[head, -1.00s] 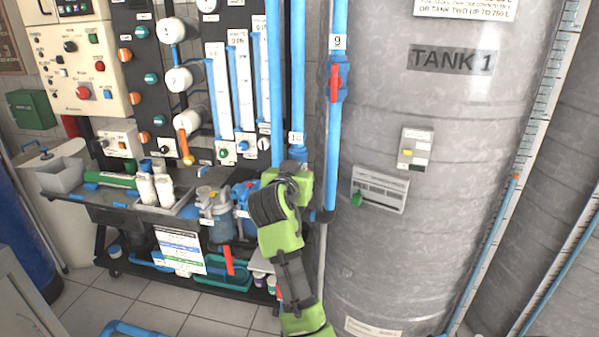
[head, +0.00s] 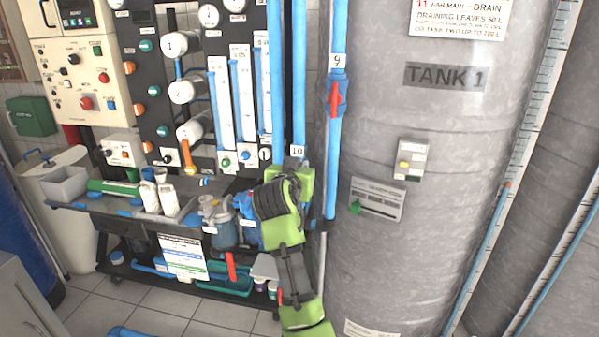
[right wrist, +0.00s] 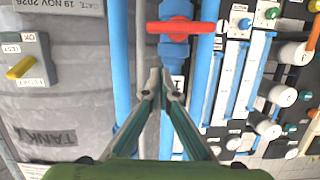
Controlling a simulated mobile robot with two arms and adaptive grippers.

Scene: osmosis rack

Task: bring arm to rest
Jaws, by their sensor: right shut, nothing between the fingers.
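My right arm (head: 282,232), green and dark grey, reaches up from the bottom of the head view, in front of the rack beside the tank. Its wrist hides the fingers there. In the right wrist view my right gripper (right wrist: 161,82) is shut and empty, its two fingertips together. The tips appear in front of the blue pipes, just below a red valve handle (right wrist: 183,27) in the picture. I cannot tell whether they touch a pipe. My left gripper is in neither view.
The large grey tank (head: 400,240) labelled TANK 1 stands right of the arm. Blue vertical pipes (head: 338,150) run between it and the rack. White bottles (head: 167,195) and a grey bin (head: 65,184) stand on the rack shelf. Tiled floor (head: 150,300) shows at lower left.

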